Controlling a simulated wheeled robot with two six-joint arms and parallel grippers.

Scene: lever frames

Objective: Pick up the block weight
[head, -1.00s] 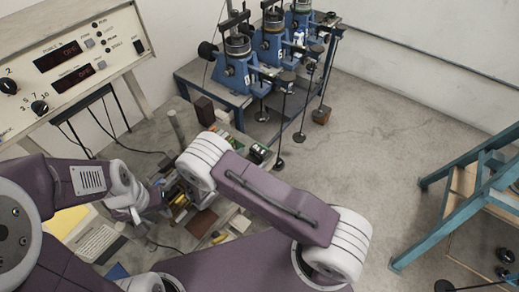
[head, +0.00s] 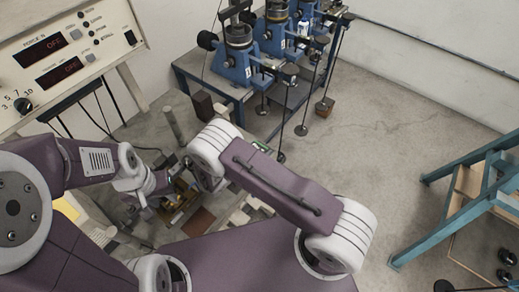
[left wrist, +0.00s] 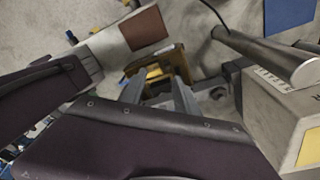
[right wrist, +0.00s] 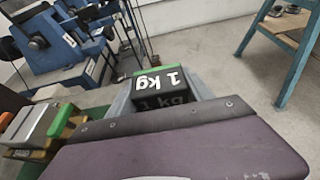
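The black block weight (right wrist: 161,82) shows in the right wrist view, with white "1 kg" lettering and a green edge. My right gripper (right wrist: 160,88) looks open, its fingers on either side of the block; I cannot tell whether they touch it. In the head view the block is mostly hidden behind my right forearm. My left gripper (left wrist: 160,92) points down at a brown wooden piece with yellow parts (left wrist: 157,70) in the left wrist view; its finger opening is not clear.
Blue lever machines (head: 238,60) with hanging rods stand on a bench at the back. A teal stool (head: 470,200) stands at right. A metal post (left wrist: 270,58) and grey box (left wrist: 285,115) stand near my left gripper.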

